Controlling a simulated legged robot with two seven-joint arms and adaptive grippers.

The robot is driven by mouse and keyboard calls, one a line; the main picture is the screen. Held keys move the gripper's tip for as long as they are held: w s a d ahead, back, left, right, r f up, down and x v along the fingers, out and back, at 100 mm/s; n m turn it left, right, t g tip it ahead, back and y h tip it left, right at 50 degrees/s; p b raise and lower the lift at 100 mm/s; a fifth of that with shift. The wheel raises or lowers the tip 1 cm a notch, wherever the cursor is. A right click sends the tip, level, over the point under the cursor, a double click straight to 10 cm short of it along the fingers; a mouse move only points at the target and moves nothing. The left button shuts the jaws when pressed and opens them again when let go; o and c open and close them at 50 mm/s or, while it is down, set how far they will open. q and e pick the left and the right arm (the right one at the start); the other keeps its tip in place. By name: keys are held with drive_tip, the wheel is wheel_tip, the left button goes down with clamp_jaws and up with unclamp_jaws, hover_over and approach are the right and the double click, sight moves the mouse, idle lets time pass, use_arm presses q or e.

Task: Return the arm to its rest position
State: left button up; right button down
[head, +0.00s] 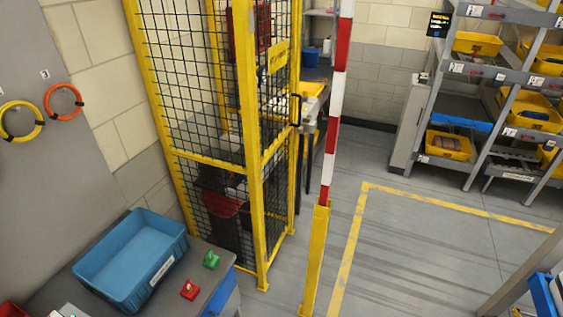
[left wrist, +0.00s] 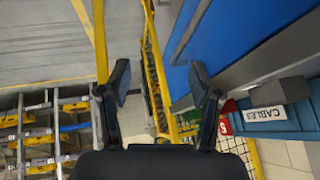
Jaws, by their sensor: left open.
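My left gripper (left wrist: 158,92) shows in the left wrist view with its two dark fingers spread wide apart. Nothing is between the fingertips, and they touch nothing that I can see. Beyond them are the floor, a yellow mesh fence and a blue panel. Neither gripper shows in the head view, and my right gripper is in no view.
In the head view, a blue tray (head: 119,287) stands on a grey bench at lower left, beside a green piece (head: 211,260) and a red piece (head: 190,290). A yellow mesh cage (head: 263,200) and a red-white post (head: 337,110) stand centrally. Floor right of them is clear, before shelving (head: 490,75).

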use_arm(q)
drive_tip(key=s+f+n+g, duration=0.2)
drive_tip(key=s+f+g, duration=0.25)
drive_tip(key=s, duration=0.35)
drive_tip(key=s+f, duration=0.3)
drive_tip(key=f, duration=2.4)
drive_tip(key=s+a+f+g, duration=0.1)
drive_tip(key=s+a+f, duration=0.1)
drive_tip(key=s+f, duration=1.1)
drive_tip(key=s, duration=0.3)
drive_tip(key=shift+s+a+f+m, duration=0.25)
drive_tip(key=shift+s+f+m, duration=0.1)
drive_tip(key=shift+f+m, duration=0.05)
drive_tip(key=shift+g, duration=0.25)
